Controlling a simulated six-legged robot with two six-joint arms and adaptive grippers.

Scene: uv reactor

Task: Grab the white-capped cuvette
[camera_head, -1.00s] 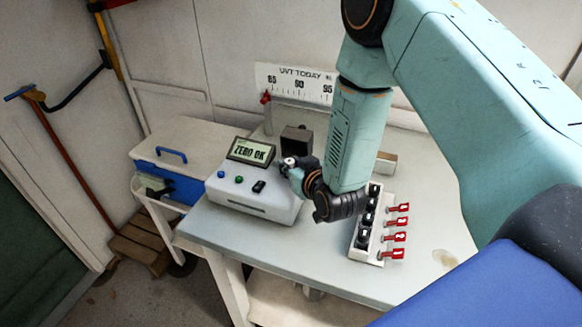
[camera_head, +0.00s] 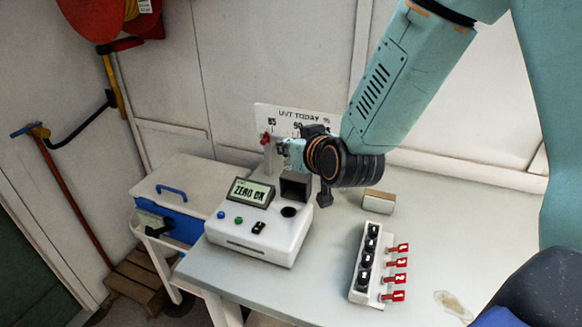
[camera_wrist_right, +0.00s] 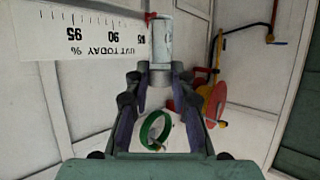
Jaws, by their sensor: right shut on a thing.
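My right gripper (camera_head: 286,148) is shut and raised in front of the wall scale, above and behind the reader (camera_head: 262,228). In the right wrist view my gripper (camera_wrist_right: 160,76) grips a pale cap (camera_wrist_right: 160,68) between its fingertips. A clear, greyish cuvette body (camera_wrist_right: 160,40) extends from that cap, away from the palm. My left gripper is not in view.
A white rack (camera_head: 366,290) of black-capped cuvettes with red numbered tags (camera_head: 398,280) stands on the right of the bench. A small box (camera_head: 378,201) lies behind it. A UVT TODAY scale (camera_head: 290,118) is behind my gripper. A blue cooler (camera_head: 175,210) stands left.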

